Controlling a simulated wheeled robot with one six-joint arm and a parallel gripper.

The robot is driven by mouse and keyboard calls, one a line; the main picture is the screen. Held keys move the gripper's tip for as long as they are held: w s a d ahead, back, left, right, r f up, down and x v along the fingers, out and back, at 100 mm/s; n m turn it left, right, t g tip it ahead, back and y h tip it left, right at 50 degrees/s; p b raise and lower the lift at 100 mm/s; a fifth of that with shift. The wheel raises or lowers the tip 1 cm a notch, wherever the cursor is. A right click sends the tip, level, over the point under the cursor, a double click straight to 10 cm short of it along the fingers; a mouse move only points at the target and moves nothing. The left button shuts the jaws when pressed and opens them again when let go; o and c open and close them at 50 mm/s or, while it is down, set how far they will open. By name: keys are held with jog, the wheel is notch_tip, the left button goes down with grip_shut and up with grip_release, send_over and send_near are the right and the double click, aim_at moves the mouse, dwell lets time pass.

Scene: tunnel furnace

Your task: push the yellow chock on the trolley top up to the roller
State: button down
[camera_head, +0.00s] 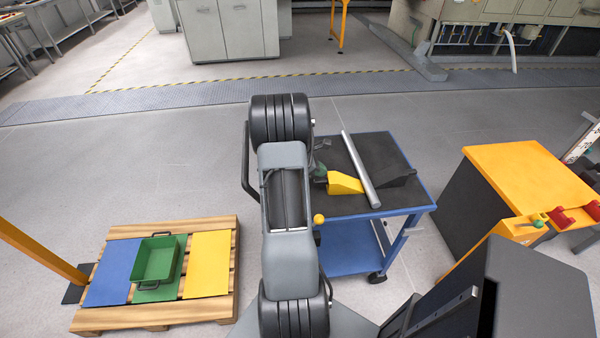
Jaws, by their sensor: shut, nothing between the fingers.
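The yellow chock (345,184) lies on the dark top of the blue trolley (386,146), left of the roller. The roller (358,168) is a long silver bar lying across the trolley top. The chock's right end is very close to the roller; I cannot tell whether they touch. A dark wedge (398,179) lies on the roller's right side. My gripper (321,171) is shut, just left of the chock and close to its left end. My arm hides much of the gripper, so contact with the chock is unclear.
A yellow-topped cabinet (522,168) stands right of the trolley, with floor between. A wooden pallet (150,316) with coloured panels and a green tray (158,262) lies at left. A yellow knob (319,219) sits by the trolley's near left corner.

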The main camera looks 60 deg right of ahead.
jog(key=shift+w+r, duration=0.1)
jog(key=v, duration=1.3)
jog(key=shift+w+a+r, duration=0.15)
jog(key=shift+a+r, duration=0.05)
jog(key=shift+a, duration=0.05)
jog(key=shift+a, duration=0.1)
